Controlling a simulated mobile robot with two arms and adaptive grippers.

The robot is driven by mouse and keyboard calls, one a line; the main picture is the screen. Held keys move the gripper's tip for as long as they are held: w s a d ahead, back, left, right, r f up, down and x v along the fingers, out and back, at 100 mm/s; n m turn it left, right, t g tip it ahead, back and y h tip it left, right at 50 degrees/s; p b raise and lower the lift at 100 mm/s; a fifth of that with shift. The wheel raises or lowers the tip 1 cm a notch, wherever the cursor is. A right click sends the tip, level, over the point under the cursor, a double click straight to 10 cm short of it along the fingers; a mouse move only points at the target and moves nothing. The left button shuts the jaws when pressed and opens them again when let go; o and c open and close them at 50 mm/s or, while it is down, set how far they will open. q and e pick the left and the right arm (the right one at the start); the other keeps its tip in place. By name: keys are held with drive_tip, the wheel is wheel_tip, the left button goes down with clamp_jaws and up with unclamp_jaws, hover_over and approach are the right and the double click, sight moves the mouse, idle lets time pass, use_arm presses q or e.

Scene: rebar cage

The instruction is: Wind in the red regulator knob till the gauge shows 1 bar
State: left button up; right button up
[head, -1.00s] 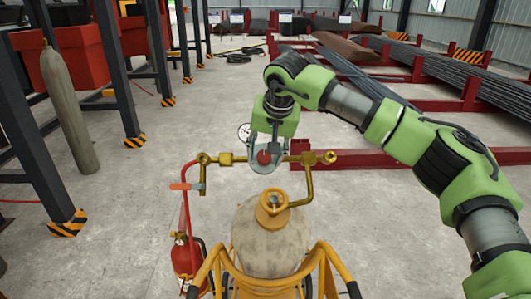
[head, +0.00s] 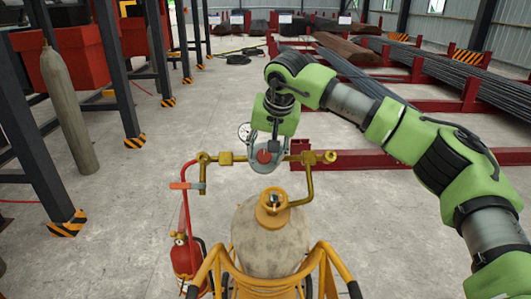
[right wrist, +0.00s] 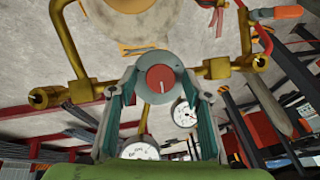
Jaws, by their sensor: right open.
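The red regulator knob (head: 264,157) sits at the front of a grey round regulator body, between brass pipes above the gas cylinder (head: 268,243). In the right wrist view the knob (right wrist: 160,79) faces the camera and has a pale index mark. My right gripper (head: 265,162) is open at the regulator, its fingers (right wrist: 158,84) on either side of the knob, with no clear grip on it. One white gauge (head: 244,132) shows left of the gripper. The right wrist view shows two gauges, one lower (right wrist: 140,150) and one at right (right wrist: 184,113); their readings are too small to tell. My left gripper is out of view.
A yellow cart frame (head: 325,257) holds the cylinder. A red fire extinguisher (head: 187,257) and a torch with a red hose (head: 186,186) are at its left. A grey cylinder (head: 68,110) stands farther left. Red steel racks lie behind; the floor between is clear.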

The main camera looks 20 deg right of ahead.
drive_tip(key=v, duration=1.2)
drive_tip(key=shift+f, duration=0.1)
